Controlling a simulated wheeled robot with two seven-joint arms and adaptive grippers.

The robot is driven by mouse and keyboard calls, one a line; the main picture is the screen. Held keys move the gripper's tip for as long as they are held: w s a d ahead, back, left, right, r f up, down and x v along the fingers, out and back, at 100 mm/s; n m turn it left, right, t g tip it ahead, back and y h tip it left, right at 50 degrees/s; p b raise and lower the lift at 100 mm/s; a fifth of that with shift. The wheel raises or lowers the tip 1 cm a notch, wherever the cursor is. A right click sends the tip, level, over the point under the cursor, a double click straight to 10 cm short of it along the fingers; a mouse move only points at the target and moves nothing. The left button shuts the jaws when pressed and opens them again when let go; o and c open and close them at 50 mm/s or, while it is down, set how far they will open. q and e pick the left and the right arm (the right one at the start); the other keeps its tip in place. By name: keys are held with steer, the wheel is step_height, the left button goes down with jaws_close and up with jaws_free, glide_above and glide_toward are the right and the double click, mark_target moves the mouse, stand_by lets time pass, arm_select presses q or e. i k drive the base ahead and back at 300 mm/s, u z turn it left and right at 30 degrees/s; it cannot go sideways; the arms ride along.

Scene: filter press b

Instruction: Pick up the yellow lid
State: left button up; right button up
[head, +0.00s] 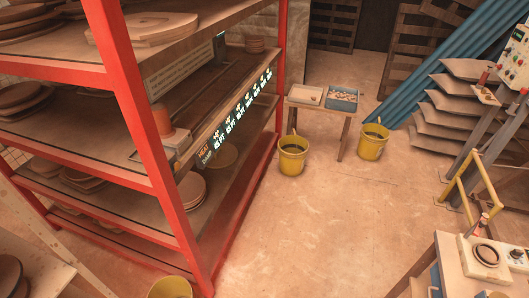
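I cannot make out a yellow lid for certain in the head view. A small yellow patch (488,294) shows at the bottom edge on the right, cut off, and I cannot tell what it is. A dull yellowish round shape (224,156) sits inside the red shelf, partly hidden by the shelf's front strip. Yellow buckets stand on the floor: one at the middle (292,158), one to its right (371,145), and one cut off at the bottom (169,288). Neither of my grippers is in view.
A red-framed shelf (147,150) with round boards fills the left. A small wooden table (320,107) with two trays stands at the back. A workbench (450,262) is front right. The middle floor is clear.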

mark_target(227, 154)
steer(key=z, duration=0.7)
steer(key=i, duration=2.35)
